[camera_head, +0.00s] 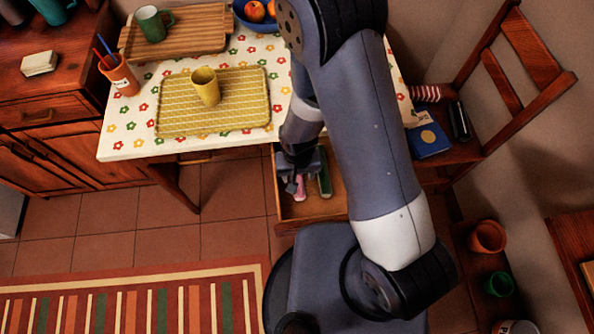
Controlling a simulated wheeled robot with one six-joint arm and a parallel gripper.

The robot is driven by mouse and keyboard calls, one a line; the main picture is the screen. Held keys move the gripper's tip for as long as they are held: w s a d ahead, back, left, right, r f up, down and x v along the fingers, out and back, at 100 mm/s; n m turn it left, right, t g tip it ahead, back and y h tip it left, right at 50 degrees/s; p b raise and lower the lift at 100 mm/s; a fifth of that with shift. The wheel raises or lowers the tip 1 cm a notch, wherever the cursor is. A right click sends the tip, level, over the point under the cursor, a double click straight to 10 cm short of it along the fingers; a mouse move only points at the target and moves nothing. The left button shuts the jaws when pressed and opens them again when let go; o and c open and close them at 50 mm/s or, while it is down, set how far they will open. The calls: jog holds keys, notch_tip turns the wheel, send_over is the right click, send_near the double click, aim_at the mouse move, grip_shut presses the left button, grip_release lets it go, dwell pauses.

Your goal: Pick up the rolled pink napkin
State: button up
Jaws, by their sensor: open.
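The rolled pink napkin (301,191) lies in an open wooden drawer (333,208) under the table. It is small in the picture and partly hidden by my gripper. My gripper (295,182) is open and points down over the drawer, at the upper left of the napkin. I cannot tell whether its fingers touch the napkin or are around it. A green rolled thing (325,183) lies just right of the napkin in the same drawer.
The table (120,148) above the drawer carries a yellow tray (240,105) with a yellow cup (206,86). A chair (500,125) with a blue book (428,141) stands at right. My arm hides part of the table.

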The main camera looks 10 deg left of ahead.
jog(key=shift+f, duration=1.25)
jog(key=shift+c, duration=0.4)
jog(key=c, duration=0.9)
jog(key=shift+r, duration=0.2)
jog(key=shift+c, duration=0.2)
